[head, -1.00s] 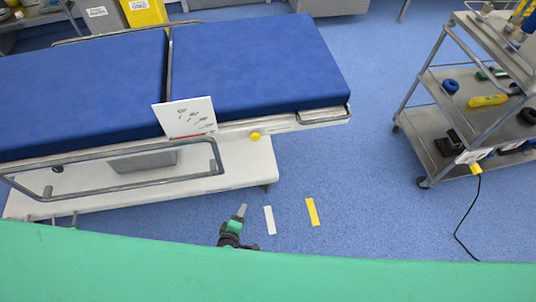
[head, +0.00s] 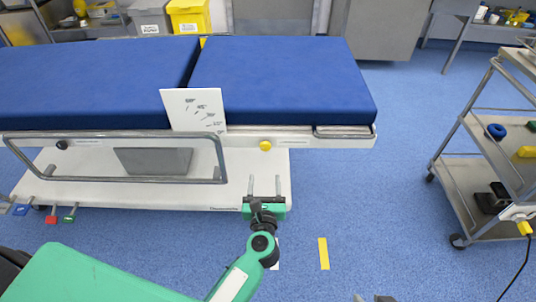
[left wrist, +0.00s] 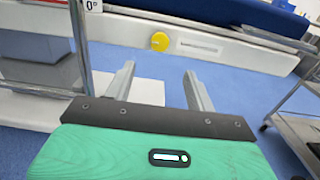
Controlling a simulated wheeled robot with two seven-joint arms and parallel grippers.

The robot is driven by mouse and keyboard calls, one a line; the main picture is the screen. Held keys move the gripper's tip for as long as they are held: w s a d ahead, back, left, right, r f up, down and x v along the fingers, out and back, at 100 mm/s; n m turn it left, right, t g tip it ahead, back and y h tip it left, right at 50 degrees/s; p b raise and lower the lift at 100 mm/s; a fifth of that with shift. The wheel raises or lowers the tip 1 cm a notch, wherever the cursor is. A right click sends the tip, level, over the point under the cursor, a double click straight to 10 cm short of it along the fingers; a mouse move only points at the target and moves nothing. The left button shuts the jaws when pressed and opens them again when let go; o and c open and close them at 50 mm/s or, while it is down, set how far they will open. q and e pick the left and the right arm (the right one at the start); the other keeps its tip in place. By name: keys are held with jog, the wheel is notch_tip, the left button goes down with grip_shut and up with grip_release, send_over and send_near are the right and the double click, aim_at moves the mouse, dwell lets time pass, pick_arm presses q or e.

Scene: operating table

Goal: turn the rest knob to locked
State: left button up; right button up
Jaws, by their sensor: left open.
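A round yellow knob (head: 265,145) sits on the white side rail of the operating table. It also shows in the left wrist view (left wrist: 160,41), above the gap between the fingers. A small black knob (head: 62,145) sits farther left on the same rail. I cannot read the labels beside them, nor tell how either knob is turned. My left gripper (head: 264,184) is open and empty, its fingers pointing toward the table side. In the head view it appears just below the yellow knob, apart from it. My right gripper cannot be made out.
The operating table has blue pads (head: 280,80). A white sign (head: 193,110) stands left of the yellow knob, and a metal side rail (head: 120,181) hangs below. A steel trolley (head: 480,165) stands right. Blue floor between is clear, with a yellow strip (head: 323,253).

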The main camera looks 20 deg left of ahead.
aim_at(265, 147)
pick_arm(q)
jog(key=x, duration=1.2)
jog(key=shift+w+a+f, duration=0.1)
jog(key=shift+w+a, duration=0.05)
jog(key=shift+w, duration=0.25)
jog(key=c, duration=1)
